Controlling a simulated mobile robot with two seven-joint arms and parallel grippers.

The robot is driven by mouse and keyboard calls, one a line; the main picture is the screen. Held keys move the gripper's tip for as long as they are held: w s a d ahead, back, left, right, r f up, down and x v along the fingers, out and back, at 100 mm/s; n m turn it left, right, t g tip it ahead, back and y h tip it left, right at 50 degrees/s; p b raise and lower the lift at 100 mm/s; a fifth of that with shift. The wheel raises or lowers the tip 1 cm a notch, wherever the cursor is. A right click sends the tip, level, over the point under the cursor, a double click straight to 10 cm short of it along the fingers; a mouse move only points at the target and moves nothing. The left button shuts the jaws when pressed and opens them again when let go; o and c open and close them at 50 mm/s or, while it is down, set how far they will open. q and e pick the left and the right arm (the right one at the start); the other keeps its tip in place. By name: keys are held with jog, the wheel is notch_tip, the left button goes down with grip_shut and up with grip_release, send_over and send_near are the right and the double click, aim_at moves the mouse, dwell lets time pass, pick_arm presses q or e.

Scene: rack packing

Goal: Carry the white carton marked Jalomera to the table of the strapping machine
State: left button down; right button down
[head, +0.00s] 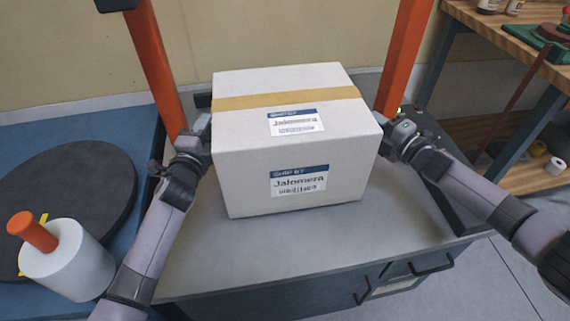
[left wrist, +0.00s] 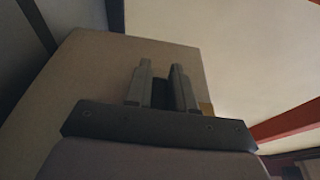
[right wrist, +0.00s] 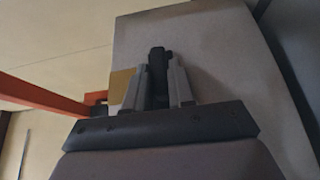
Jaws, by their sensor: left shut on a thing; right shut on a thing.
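The white carton (head: 300,165) has a tan tape strip and Jalomera labels on its top and front. It is upright over the grey table (head: 330,250) of the strapping machine, in front of the orange arch (head: 155,70). Whether its base touches the table is hard to tell. My left gripper (head: 206,138) is at its left side and my right gripper (head: 385,138) at its right side, both shut on it. The carton's side also fills much of the left wrist view (left wrist: 100,65) and the right wrist view (right wrist: 220,50).
At the left, a blue surface (head: 140,135) bears a black disc (head: 80,185) and a white roll (head: 70,265) with an orange handle. A wooden workbench (head: 490,30) with bottles and a green tool stands at the right. The grey table is bare in front of the carton.

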pick_arm(q)
jog(key=shift+f+b, duration=0.45)
jog(key=shift+b, duration=0.15)
pick_arm(e)
jog(key=shift+w+d+f, duration=0.1)
jog(key=shift+f, duration=0.4)
pick_arm(q)
jog(key=c, duration=1.1)
grip_release()
jog(key=shift+a+f, duration=0.1)
jog(key=shift+f, duration=0.05)
pick_arm(e)
jog(key=c, duration=1.1)
grip_release()
jog(key=shift+f, duration=0.15)
pick_arm(q)
jog(key=shift+o, duration=0.7)
pick_arm(e)
jog(key=shift+o, duration=0.7)
pick_arm(q)
jog(key=shift+s, duration=0.1)
jog(key=s+a, duration=0.1)
jog(key=s, duration=1)
jog(key=shift+s, duration=0.4)
pick_arm(e)
jog(key=v, duration=1.2)
jog(key=shift+s, duration=0.2)
